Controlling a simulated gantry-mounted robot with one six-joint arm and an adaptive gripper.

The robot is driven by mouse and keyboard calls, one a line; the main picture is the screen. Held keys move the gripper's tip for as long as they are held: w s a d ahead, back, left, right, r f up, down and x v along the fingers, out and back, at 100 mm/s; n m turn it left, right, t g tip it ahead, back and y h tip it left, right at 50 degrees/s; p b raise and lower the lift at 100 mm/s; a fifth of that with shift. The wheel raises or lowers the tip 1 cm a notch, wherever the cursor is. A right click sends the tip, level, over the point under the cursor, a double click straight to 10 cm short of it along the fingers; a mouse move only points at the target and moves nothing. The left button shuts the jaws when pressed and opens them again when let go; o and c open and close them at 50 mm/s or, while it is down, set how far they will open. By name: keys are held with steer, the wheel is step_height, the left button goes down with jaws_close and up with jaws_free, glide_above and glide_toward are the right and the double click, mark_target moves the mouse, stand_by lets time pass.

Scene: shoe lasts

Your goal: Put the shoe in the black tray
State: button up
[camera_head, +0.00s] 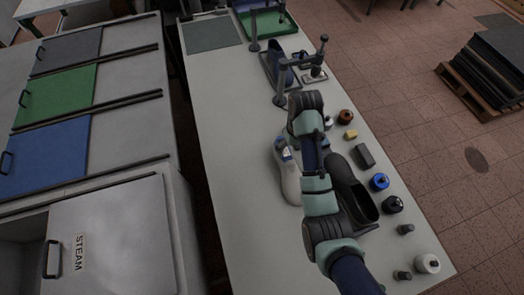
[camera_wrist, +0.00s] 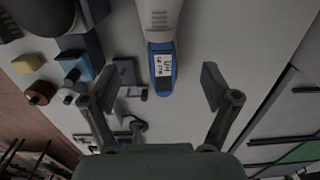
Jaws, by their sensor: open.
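A white shoe last (camera_head: 290,182) with a blue, labelled top lies on the bench left of my arm. In the wrist view its blue labelled end (camera_wrist: 162,82) shows between and beyond my fingers. A black shoe (camera_head: 352,188) lies just right of my arm, partly covered by it; a dark part of it seems to show in the wrist view (camera_wrist: 40,14). My gripper (camera_wrist: 158,80) is open with nothing held; in the head view my arm hides it. A dark-rimmed tray (camera_head: 268,72) stands farther back, with a bluish thing inside; I cannot tell whether it is the black tray.
Posts with clamps (camera_head: 282,85) stand near the dark-rimmed tray. A green tray (camera_head: 262,24) is at the back. A dark block (camera_head: 365,156), a yellow block (camera_head: 350,134) and several jars line the right edge. The bench's left side (camera_head: 235,150) is clear.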

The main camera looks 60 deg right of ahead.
steer(key=w+a+r+n+t+h, duration=0.2)
steer(key=w+a+r+n+t, duration=0.15)
steer(key=w+a, duration=0.75)
steer(key=w+a+r+n+t, duration=0.1)
steer(key=w+a+r+t, duration=0.1)
steer(key=a, duration=0.6)
steer(key=w+a+r+n+t, duration=0.1)
steer(key=w+a+r+t, duration=0.1)
steer(key=a+r, duration=0.3)
steer(key=a, duration=0.2)
steer(key=shift+w+a+r+t, duration=0.2)
steer(key=shift+w+a+t, duration=0.05)
steer(key=shift+a+t, duration=0.1)
steer(key=shift+o, duration=0.2)
steer(key=s+a+r+n+t+y, duration=0.2)
steer(key=s+a+r+n+t, duration=0.1)
steer(key=a+r, duration=0.6)
steer(key=a+t, duration=0.1)
steer(key=a, duration=0.3)
steer(key=shift+s+a+r+t, duration=0.15)
steer(key=shift+a+t, duration=0.05)
steer(key=shift+t, duration=0.1)
